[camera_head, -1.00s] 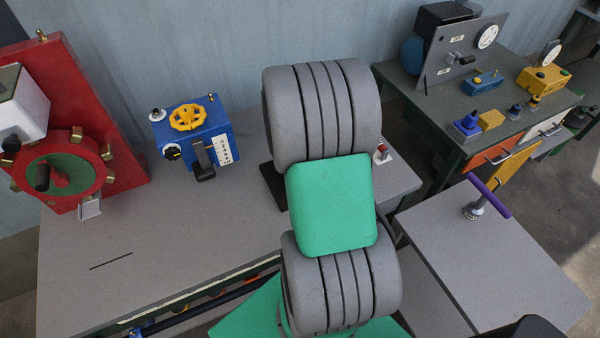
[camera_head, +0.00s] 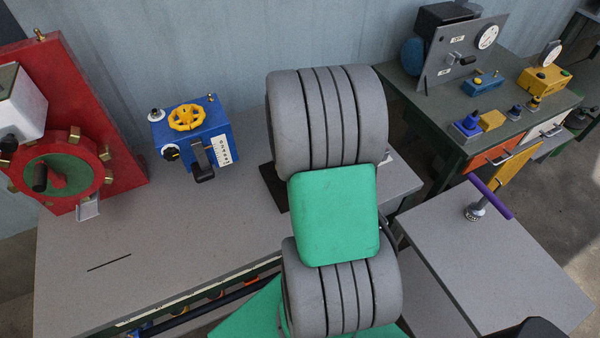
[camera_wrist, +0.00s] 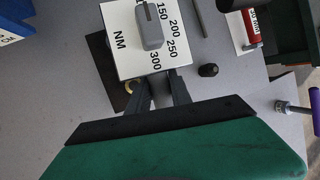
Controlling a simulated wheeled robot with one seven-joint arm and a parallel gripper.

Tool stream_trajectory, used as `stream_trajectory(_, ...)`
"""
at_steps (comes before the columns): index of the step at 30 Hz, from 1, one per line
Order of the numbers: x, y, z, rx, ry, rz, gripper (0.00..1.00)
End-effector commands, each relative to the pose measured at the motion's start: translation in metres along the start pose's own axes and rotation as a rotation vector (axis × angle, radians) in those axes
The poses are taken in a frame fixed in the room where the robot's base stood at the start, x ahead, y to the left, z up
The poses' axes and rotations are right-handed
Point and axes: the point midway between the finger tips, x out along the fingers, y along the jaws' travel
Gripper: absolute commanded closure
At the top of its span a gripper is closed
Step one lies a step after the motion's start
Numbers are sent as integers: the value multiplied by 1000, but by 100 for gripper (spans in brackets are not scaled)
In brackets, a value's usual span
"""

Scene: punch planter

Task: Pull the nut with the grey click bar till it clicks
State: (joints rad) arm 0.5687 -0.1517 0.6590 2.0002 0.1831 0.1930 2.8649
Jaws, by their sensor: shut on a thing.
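My gripper (camera_wrist: 163,92) shows in the wrist view with its dark fingers close together. They meet the near edge of a white box (camera_wrist: 128,50) marked "NM" with numbers from 150 to 300. The box carries a rounded light-grey knob (camera_wrist: 150,27). In the head view my arm hides the gripper.
A red-handled item (camera_wrist: 253,27) on a white plate stands right of the box. A blue box with a yellow wheel (camera_head: 188,117) and a red panel (camera_head: 75,110) stand left. A purple-handled tool (camera_head: 490,198) stands on the right table. The grey bench (camera_head: 180,235) is clear at front left.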

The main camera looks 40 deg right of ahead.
Motion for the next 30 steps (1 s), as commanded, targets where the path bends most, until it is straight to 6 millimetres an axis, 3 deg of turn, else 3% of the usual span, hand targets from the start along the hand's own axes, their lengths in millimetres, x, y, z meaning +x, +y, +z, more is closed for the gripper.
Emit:
stream_trajectory(15, -28, -8, 14, 1, -5, -1, 100)
stream_trajectory(30, -28, -9, 14, 0, -5, -1, 100)
